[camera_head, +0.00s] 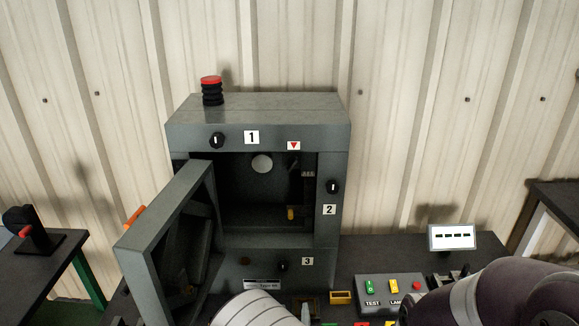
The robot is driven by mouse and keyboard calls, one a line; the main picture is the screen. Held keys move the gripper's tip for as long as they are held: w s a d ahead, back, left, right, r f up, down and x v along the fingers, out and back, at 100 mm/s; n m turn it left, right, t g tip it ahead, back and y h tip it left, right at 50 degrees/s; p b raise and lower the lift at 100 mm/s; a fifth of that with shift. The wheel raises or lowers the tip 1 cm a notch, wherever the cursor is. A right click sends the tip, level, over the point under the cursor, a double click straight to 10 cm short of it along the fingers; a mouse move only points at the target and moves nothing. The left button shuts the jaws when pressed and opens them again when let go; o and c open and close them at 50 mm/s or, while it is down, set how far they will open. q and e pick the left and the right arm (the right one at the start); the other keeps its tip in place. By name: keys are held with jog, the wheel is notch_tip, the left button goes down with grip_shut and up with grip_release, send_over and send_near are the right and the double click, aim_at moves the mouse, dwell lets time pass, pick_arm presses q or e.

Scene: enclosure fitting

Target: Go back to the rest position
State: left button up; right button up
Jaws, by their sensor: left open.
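The grey enclosure (258,107) stands on the dark bench against the wall. Its door (165,240) is swung open to the left, so the inside shows, with a round pale disc (262,164) on the back and a small yellow part (291,214) low at the right. My left gripper (306,309) is at the bottom edge, in front of the enclosure and outside it, mostly cut off; its jaws are open and I see nothing held. My arm parts cover the bench front. My right gripper's fingers do not show.
A red-topped stack light (211,90) stands on the enclosure. A button box (390,290) and a white display (452,237) are to the right. Side tables stand at left (40,265) and right (560,205). The space above the enclosure is clear.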

pick_arm(q)
jog(key=s+f+m+g+h+p, duration=0.1)
jog(key=s+f+m+g, duration=0.4)
jog(key=s+g, duration=0.4)
jog(key=s+a+r+n+g+p, duration=0.1)
jog(key=s+a+r+g, duration=0.1)
jog(key=a+r, duration=0.5)
jog(key=s+a+r+n+g+y+p, duration=0.1)
jog(key=s+a+r+n+g+p, duration=0.1)
jog(key=a+r, duration=0.5)
jog(key=s+a+g, duration=0.1)
jog(key=a, duration=0.4)
jog(key=shift+s+a+r+g+y, duration=0.15)
jog(key=shift+s+r+g+y, duration=0.05)
jog(key=shift+s+g+y, duration=0.15)
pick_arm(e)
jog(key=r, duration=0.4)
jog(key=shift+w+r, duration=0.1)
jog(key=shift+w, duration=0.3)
